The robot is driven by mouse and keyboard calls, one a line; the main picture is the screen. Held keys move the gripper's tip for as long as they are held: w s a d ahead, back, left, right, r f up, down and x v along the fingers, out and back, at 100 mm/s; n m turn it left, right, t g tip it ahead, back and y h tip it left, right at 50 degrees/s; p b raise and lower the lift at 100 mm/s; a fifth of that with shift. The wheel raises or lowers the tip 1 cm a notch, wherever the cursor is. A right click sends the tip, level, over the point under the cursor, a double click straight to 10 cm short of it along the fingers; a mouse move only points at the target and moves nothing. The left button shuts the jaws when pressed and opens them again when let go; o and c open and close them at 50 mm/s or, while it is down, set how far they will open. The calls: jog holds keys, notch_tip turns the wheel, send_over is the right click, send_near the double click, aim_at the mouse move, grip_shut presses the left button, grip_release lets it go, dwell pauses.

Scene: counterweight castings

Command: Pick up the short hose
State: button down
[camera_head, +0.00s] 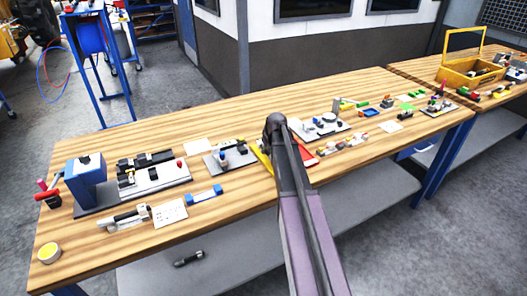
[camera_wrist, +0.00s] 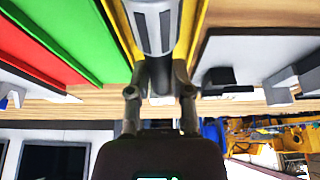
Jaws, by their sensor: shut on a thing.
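In the wrist view, my gripper (camera_wrist: 159,92) has its two fingers on either side of a cylinder with a dark end and a light grey, dark-striped body. I take this to be the short hose (camera_wrist: 154,28); its far end runs out of the top of the picture. The fingers are shut on its dark end. Yellow strips (camera_wrist: 196,32) run along both sides of it; I cannot tell whether it touches them. In the head view, my arm hides the gripper and the hose, above the middle of the wooden bench (camera_head: 240,110).
A yellow edge (camera_head: 262,162) and a red piece (camera_head: 304,156) show beside my arm. Grey plates with parts stand left (camera_head: 230,158) and right (camera_head: 320,126). A blue block fixture (camera_head: 84,182) stands far left. A dark cylinder (camera_head: 187,258) lies on the lower shelf. The bench's back strip is mostly clear.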

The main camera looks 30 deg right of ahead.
notch_tip(320, 180, up, 2)
jog(key=shift+p, duration=0.7)
jog(key=s+a, duration=0.1)
jog(key=s, duration=0.4)
jog(key=s+a+r+p, duration=0.1)
jog(key=s, duration=0.4)
jog(key=s+a, duration=0.1)
jog(key=s, duration=0.4)
jog(key=shift+s+a+r, duration=0.15)
jog(key=shift+s+a, duration=0.15)
jog(key=shift+a, duration=0.05)
jog(key=shift+s, duration=0.15)
